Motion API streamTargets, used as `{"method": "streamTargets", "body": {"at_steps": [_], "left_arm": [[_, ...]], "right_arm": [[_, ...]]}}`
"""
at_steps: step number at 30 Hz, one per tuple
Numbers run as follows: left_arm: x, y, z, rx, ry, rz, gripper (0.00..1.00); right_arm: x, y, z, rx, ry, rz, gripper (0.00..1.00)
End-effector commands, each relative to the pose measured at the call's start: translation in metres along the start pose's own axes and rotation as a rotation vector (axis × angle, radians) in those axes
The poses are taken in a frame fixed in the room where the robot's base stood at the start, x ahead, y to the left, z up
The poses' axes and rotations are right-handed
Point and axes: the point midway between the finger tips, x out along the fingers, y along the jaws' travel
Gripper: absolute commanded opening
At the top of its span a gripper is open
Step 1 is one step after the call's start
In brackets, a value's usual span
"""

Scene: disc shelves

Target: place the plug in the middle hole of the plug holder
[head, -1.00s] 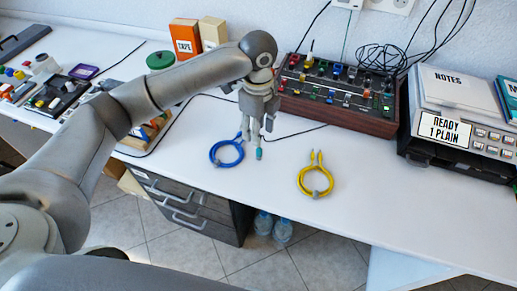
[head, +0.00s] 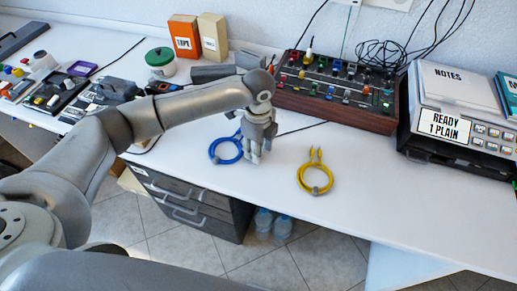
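My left gripper (head: 256,157) points down at the table, just right of a coiled blue cable (head: 226,151). Its fingers look close together, but it is too small to tell whether they are shut on anything. No plug shows clearly at the fingertips. I cannot pick out a plug holder for certain. A wood-sided panel (head: 340,88) with several coloured plugs or knobs stands behind the gripper, to the right. My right gripper is not in view.
A coiled yellow cable (head: 315,178) lies right of the gripper. A grey machine (head: 462,120) stands at the far right. Boxes (head: 185,38) and a green-lidded jar (head: 161,62) stand at the back. The white table (head: 400,200) is clear at the front right.

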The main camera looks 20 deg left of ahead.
Motion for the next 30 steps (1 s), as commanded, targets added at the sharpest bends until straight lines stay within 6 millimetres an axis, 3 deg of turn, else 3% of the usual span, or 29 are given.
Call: {"method": "streamTargets", "body": {"at_steps": [1,9,22,30], "left_arm": [[0.000,0.000,0.000,0.000,0.000,0.000,0.34],[0.000,0.000,0.000,0.000,0.000,0.000,0.00],[-0.005,0.000,0.000,0.000,0.000,-0.001,0.00],[-0.041,0.005,-0.005,0.003,0.002,-0.002,0.00]], "right_arm": [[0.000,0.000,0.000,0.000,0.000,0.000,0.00],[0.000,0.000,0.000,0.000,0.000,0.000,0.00],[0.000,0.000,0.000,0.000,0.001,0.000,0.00],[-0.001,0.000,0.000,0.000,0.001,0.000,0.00]]}}
